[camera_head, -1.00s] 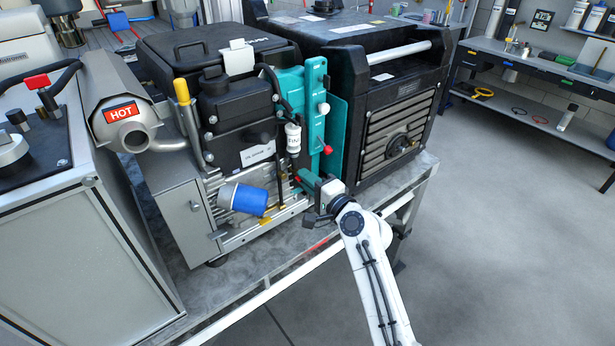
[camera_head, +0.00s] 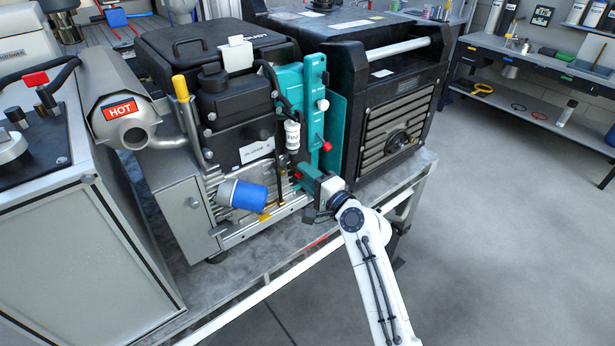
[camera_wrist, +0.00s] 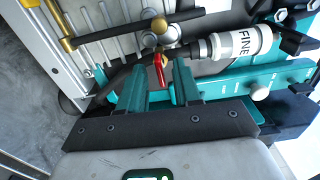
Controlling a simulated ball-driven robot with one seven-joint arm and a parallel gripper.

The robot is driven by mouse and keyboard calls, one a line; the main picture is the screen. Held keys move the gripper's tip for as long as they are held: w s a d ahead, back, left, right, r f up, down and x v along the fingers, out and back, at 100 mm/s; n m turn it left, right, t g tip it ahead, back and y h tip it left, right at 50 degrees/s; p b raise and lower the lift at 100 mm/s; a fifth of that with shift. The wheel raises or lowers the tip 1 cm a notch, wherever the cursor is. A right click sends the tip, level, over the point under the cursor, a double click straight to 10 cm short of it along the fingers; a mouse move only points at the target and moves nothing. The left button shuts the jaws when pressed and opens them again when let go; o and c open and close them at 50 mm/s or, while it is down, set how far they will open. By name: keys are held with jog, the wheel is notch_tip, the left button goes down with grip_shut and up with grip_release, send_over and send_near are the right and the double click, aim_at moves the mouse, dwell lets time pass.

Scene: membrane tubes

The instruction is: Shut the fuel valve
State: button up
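The fuel valve shows in the wrist view as a small red lever (camera_wrist: 160,70) on a brass and grey fitting (camera_wrist: 159,33), where a dark hose meets it. The lever points down toward my gripper. My gripper (camera_wrist: 158,73) has two teal fingers, open, one on each side of the lever with a gap to each. I cannot tell whether either finger touches it. In the head view my gripper (camera_head: 300,176) is at the lower front of the engine, and the valve there is mostly hidden behind it.
A white filter marked FINE (camera_wrist: 240,43) sits right of the valve. A blue canister (camera_head: 250,197) is close on the left. The floor at the right is free.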

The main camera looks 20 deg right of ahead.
jog(key=b+v, duration=0.1)
jog(key=v, duration=0.9)
jog(key=shift+s+d, duration=0.15)
jog(key=shift+s, duration=0.25)
jog(key=s+a+f+n+g+h, duration=0.1)
jog(key=s+a+f+n+g, duration=0.1)
jog(key=s+f+n+g, duration=0.9)
jog(key=s+d+f+n+g+h, duration=0.1)
jog(key=s+d+f+g+h, duration=0.1)
jog(key=s, duration=1.1)
jog(key=s+d+f+n+g+h, duration=0.2)
jog(key=s+d+f+g, duration=0.1)
jog(key=s, duration=1)
jog(key=shift+d+f+h, duration=0.25)
jog(key=shift+f+h, duration=0.15)
jog(key=shift+f, duration=0.3)
jog(key=shift+s, duration=0.15)
